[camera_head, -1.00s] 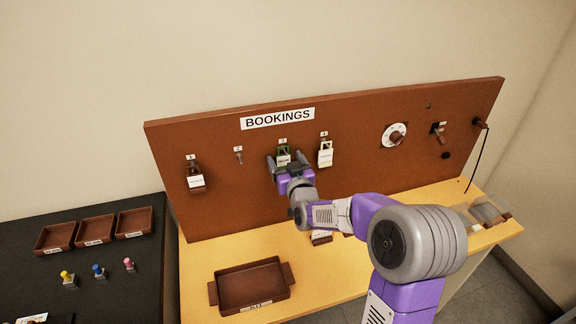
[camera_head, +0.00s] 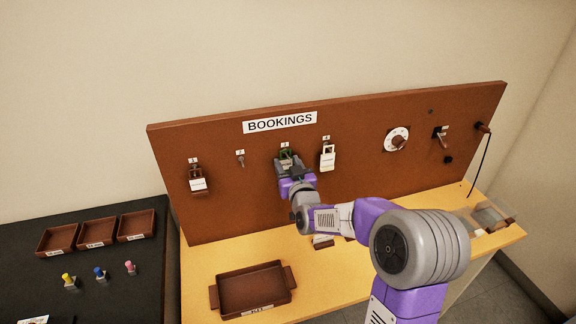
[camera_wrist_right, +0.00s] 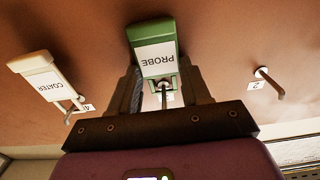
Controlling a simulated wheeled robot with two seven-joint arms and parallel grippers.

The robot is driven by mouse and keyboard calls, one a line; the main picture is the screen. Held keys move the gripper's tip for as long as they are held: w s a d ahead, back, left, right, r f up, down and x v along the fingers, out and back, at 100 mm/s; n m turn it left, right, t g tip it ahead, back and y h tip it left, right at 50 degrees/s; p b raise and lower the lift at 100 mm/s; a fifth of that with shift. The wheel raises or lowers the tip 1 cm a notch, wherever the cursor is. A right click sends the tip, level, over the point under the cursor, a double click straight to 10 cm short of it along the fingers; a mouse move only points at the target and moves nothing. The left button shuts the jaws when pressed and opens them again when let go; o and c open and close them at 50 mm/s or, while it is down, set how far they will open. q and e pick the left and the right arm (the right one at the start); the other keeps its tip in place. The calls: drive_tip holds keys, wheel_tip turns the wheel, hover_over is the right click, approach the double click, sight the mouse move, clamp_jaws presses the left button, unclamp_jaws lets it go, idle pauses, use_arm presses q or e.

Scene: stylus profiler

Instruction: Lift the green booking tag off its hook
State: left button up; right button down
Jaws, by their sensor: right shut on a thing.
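The green booking tag (camera_wrist_right: 154,47) carries a white label reading PROBE and hangs on its hook (camera_wrist_right: 163,98) on the brown board. My right gripper (camera_wrist_right: 164,84) is shut on the tag near its hook end, with one finger on each side. In the head view my right gripper (camera_head: 288,168) covers most of the green tag (camera_head: 284,153), and only a little green shows above the fingers. The hook still appears to pass through the tag's opening in the right wrist view. My left gripper is not in view.
A white tag labelled COATER (camera_wrist_right: 40,76) hangs on the neighbouring hook. An empty hook (camera_wrist_right: 268,82) is on the other side. A brown tag (camera_head: 198,180) hangs farther left. A brown tray (camera_head: 252,290) stands on the yellow bench. The board has a dial (camera_head: 397,139) at right.

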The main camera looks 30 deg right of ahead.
drive_tip(key=shift+s+a+r, duration=0.15)
drive_tip(key=shift+s+r, duration=0.35)
drive_tip(key=shift+s, duration=0.15)
drive_tip(key=shift+s, duration=0.1)
idle(0.3)
drive_tip(key=b+v, duration=0.1)
drive_tip(key=v, duration=0.7)
idle(0.7)
